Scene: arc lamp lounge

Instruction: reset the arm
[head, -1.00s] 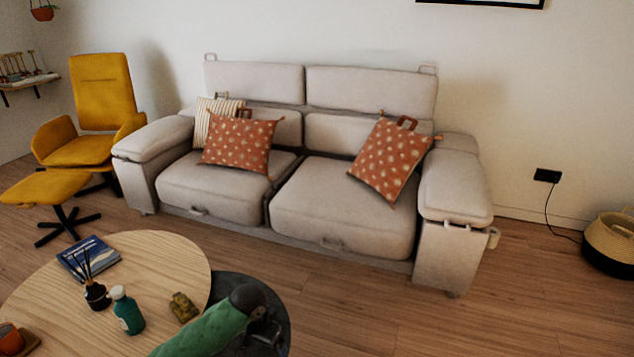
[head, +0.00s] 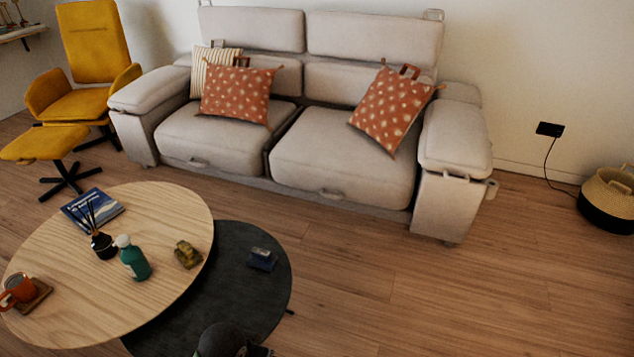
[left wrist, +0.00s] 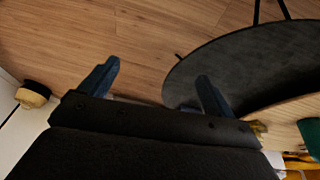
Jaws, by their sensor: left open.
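My left gripper (left wrist: 155,85) shows in the left wrist view with its two blue fingers spread apart and nothing between them. It is above the wood floor beside the dark round table (left wrist: 235,60). In the head view a dark part of my arm (head: 222,341) shows at the bottom edge, over the front of the dark table; its fingers cannot be made out there. My right gripper is in neither view.
A round wooden table (head: 75,307) holds a book (head: 95,207), a green bottle (head: 133,260), a reed diffuser (head: 103,245) and an orange mug (head: 19,288). A small blue-grey object (head: 262,259) lies on the dark table.

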